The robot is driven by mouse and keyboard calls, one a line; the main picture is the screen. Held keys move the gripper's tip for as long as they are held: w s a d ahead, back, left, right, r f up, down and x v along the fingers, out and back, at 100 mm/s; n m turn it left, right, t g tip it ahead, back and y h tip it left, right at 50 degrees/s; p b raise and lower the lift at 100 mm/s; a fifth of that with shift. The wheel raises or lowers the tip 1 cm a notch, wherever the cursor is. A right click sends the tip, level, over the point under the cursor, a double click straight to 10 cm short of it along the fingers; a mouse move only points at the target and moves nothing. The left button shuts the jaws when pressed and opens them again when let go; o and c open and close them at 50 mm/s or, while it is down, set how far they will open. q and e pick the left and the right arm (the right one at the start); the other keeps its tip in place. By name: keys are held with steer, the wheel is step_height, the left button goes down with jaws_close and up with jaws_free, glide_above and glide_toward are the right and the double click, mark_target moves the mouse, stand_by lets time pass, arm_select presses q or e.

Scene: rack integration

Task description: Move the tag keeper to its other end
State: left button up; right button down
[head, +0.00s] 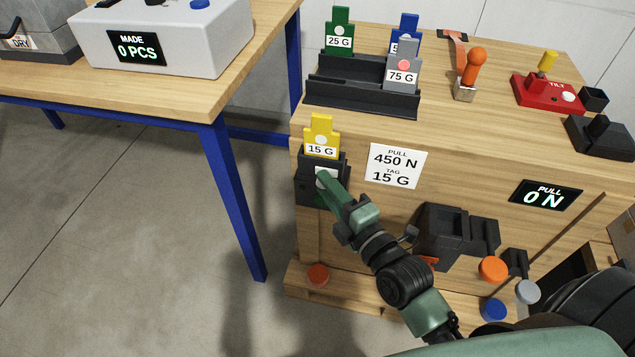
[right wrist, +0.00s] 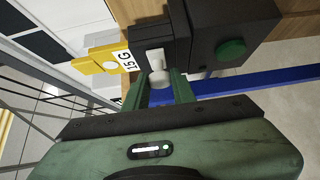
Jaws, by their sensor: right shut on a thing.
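The tag keeper shows as a small pale knob (right wrist: 160,77) on a black holder (head: 311,190) on the bench's front, at its left corner. The yellow 15 G tag (head: 321,138) stands upright in the top of this holder; it also shows in the right wrist view (right wrist: 100,60). My right gripper (head: 324,181) reaches the holder from below and is shut on the keeper's knob, with a finger on each side of it in the right wrist view (right wrist: 162,88). The fingers partly hide the keeper in the head view. My left gripper is not in view.
A black rack (head: 362,100) on the bench holds green, blue and grey tags. An orange-handled tool (head: 472,70) and a red tilt device (head: 547,93) stand further right. A black block with a green button (right wrist: 231,50) is close beside the holder. Open floor lies left.

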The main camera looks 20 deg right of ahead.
steer(key=c, duration=1.2)
jaws_free()
steer(key=shift+s+d+f, duration=0.1)
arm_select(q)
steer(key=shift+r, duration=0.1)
arm_select(e)
steer(key=shift+s, duration=0.15)
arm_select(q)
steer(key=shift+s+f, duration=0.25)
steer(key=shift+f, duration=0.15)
arm_select(e)
steer(key=s+d, duration=0.1)
steer(key=s, duration=0.6)
steer(key=shift+s+d, duration=0.25)
steer(key=shift+d, duration=0.05)
